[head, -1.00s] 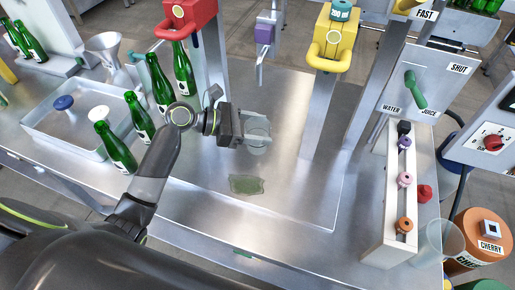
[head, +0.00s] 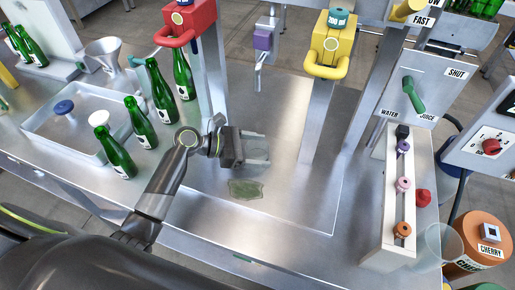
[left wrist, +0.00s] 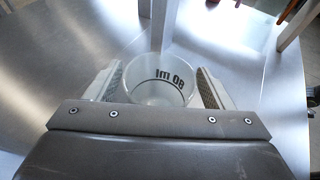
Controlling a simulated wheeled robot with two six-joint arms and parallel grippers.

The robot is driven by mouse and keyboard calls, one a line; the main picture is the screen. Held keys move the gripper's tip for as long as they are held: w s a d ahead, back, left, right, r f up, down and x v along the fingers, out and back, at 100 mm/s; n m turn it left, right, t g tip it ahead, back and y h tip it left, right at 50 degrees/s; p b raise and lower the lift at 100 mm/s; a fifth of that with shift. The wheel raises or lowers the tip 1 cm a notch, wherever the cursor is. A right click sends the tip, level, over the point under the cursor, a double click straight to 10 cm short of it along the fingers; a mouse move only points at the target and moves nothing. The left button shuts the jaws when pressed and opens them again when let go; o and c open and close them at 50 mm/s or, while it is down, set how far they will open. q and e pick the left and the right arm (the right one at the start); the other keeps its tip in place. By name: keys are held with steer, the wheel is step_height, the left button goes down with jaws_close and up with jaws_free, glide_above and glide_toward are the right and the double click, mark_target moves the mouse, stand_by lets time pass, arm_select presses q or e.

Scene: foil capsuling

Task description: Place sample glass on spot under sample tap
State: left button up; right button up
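The sample glass (left wrist: 160,82) is a clear cup with dark volume lettering, seen from above in the left wrist view. It sits between the two fingers of my left gripper (left wrist: 161,84), with its walls close against them. In the head view my left gripper (head: 256,149) is low over the steel table, and the glass shows only faintly between the fingers. The gripper appears shut on it. A tap with a purple body (head: 262,41) and a thin downward spout stands behind the gripper. I cannot make out the spot below it. My right gripper is not in view.
A dull green patch (head: 245,188) lies on the table in front of the gripper. Green bottles (head: 140,122) and a tray (head: 39,128) stand left. Red (head: 188,17) and yellow (head: 329,45) heads stand on posts. The right middle of the table is clear.

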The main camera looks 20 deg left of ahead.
arm_select(q)
steer(key=shift+o, duration=0.4)
steer(key=b+v, duration=0.2)
steer(key=v, duration=1)
stand_by(0.4)
